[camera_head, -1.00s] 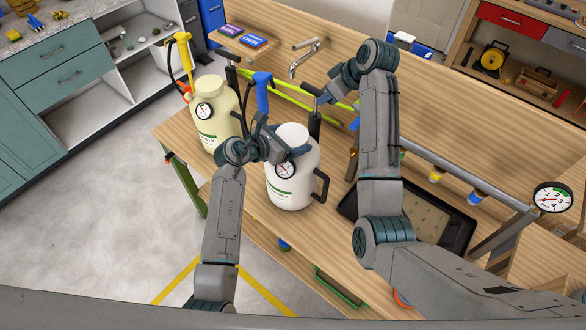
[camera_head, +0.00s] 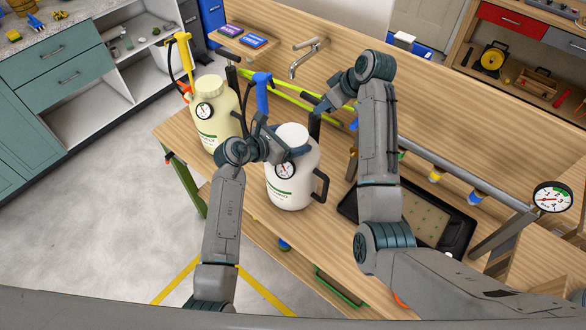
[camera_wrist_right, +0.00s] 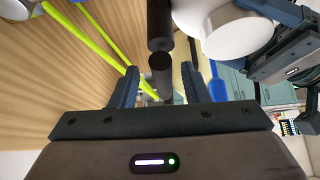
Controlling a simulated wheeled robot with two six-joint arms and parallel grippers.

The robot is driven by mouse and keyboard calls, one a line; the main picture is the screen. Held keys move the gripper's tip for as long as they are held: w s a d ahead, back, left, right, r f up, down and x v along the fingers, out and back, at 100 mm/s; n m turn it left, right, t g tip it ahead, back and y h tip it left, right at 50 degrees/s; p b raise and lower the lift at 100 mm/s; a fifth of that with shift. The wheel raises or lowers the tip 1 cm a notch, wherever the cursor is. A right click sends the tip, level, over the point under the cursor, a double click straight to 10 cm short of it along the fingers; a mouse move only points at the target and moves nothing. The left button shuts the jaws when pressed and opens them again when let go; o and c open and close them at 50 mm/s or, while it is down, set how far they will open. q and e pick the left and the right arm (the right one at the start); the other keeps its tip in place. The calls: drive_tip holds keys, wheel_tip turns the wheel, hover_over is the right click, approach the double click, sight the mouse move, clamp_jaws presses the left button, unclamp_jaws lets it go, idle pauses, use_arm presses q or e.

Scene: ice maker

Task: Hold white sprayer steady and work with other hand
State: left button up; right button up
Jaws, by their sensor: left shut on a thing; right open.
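The white sprayer (camera_head: 290,188) stands upright on the workbench in the head view, with a round gauge and a dark side handle. Its white top also shows in the right wrist view (camera_wrist_right: 215,30). My left gripper (camera_head: 290,145) is shut on the white sprayer near its neck. A black pump handle (camera_head: 315,126) stands up behind the sprayer's top. My right gripper (camera_head: 323,107) is open at this handle. In the right wrist view the black handle (camera_wrist_right: 160,28) appears in two dark lengths, the lower one between the open fingers (camera_wrist_right: 160,80). Contact cannot be told.
A cream sprayer (camera_head: 213,125) with a yellow spray handle stands to the left. A blue spray handle (camera_head: 262,92) rises beside the white sprayer. A black tray (camera_head: 455,232) lies to the right, under my right arm. A faucet (camera_head: 308,55) is behind.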

use_arm(q)
drive_tip(key=shift+f, duration=0.25)
use_arm(e)
drive_tip(key=shift+r, duration=3.3)
use_arm(q)
drive_tip(key=shift+r, duration=0.1)
use_arm(e)
wheel_tip(320, 180, up, 7)
wheel_tip(320, 180, up, 7)
